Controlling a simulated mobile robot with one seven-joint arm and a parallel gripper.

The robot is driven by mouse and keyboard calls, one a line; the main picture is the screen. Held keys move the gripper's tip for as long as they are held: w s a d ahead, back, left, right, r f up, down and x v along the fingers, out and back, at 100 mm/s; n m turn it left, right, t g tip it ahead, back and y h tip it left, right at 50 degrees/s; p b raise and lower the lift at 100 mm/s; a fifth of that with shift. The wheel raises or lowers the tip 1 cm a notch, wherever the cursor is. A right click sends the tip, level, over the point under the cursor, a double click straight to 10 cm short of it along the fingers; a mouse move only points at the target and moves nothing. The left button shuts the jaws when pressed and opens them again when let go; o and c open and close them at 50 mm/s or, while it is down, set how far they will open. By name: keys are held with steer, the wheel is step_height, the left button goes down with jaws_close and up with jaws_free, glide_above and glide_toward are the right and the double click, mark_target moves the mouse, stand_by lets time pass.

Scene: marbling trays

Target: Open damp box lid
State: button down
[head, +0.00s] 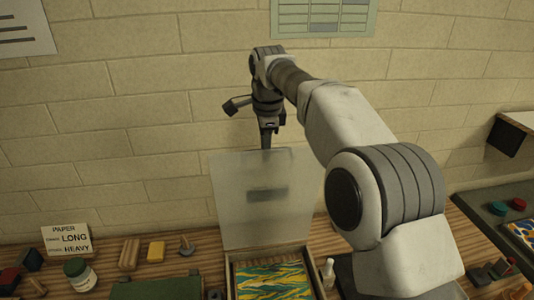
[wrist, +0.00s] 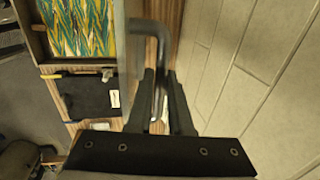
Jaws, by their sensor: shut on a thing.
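In the wrist view the lid (wrist: 131,50) shows nearly edge-on. My gripper (head: 266,140) is at the lid's upper edge. In the wrist view my gripper (wrist: 159,78) is shut on the grey bent lid handle (wrist: 150,30).
The brick wall (head: 90,120) is close behind the raised lid. A paper sign (head: 67,239), a jar (head: 80,274), a yellow block (head: 156,251) and a green case (head: 155,288) stand left of the box. A small white bottle (head: 328,272) is just right of it.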

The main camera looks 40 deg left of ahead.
steer(key=shift+w+a+f, duration=0.25)
steer(key=shift+w+a, duration=0.25)
steer(key=shift+w, duration=0.05)
steer(key=c, duration=0.8)
jaws_free()
steer(key=shift+w, duration=0.1)
steer(key=shift+c, duration=0.2)
steer(key=shift+r, duration=0.15)
steer(key=shift+a+r, duration=0.1)
steer(key=w+d+r, duration=0.1)
steer(key=d+r, duration=0.2)
steer(key=w+d+r+b, duration=0.1)
steer(key=w+d+r, duration=0.1)
steer(key=d+r, duration=0.2)
steer(key=w+d+r, duration=0.1)
steer(key=d+r, duration=0.2)
steer(key=d, duration=0.1)
steer(key=shift+w+r+b, duration=0.15)
steer(key=shift+r+b, duration=0.15)
steer(key=shift+r, duration=0.1)
